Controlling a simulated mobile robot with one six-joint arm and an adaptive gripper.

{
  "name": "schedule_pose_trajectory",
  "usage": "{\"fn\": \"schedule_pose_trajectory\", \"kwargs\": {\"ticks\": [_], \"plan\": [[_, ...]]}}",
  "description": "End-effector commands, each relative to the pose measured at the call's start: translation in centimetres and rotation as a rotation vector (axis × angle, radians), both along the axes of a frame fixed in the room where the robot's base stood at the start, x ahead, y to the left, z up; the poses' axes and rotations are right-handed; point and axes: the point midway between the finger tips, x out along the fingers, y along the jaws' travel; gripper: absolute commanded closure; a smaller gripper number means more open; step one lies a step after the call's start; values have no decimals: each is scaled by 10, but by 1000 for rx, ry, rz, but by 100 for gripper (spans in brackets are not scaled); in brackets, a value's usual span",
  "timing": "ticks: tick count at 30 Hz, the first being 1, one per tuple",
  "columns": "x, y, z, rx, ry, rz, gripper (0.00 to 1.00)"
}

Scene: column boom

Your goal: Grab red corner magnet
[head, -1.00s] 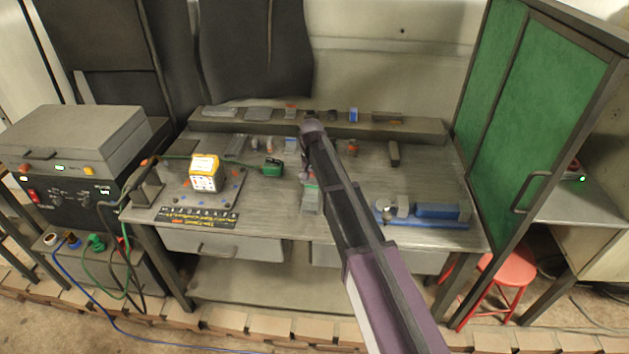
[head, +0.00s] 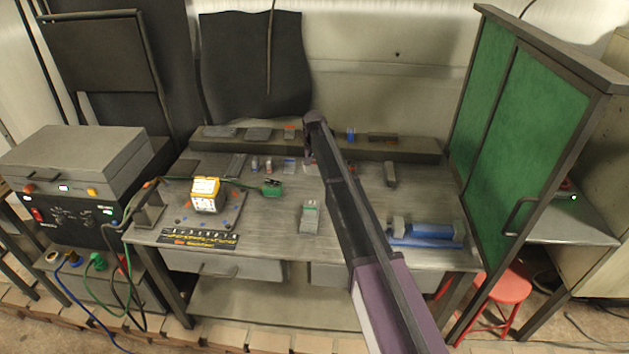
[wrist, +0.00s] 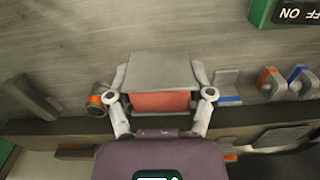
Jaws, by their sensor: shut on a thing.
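The red corner magnet (wrist: 158,102) is between the two fingers of my gripper (wrist: 160,82) in the wrist view. Its red body shows under a broad grey plate. My gripper is shut on it, with one finger on each side. In the head view my arm hides most of the gripper, and only a small red patch (head: 309,162) shows beside the arm's far end, over the rear part of the bench. I cannot tell how high it is above the bench.
A grey block with a green stripe (head: 310,215) is nearer. A raised shelf (head: 350,148) with small parts runs along the back. A blue vise (head: 425,233) and green cabinet (head: 525,130) are right.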

Motion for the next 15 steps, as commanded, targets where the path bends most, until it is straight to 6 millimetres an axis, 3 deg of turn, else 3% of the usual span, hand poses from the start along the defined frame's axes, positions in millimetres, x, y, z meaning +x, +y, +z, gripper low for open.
{"fn": "schedule_pose_trajectory", "kwargs": {"ticks": [1,6,15], "plan": [[16,0,0,0,0,-1,93],[45,-1,0,0,0,-2,93],[68,-3,0,0,0,0,93]]}}
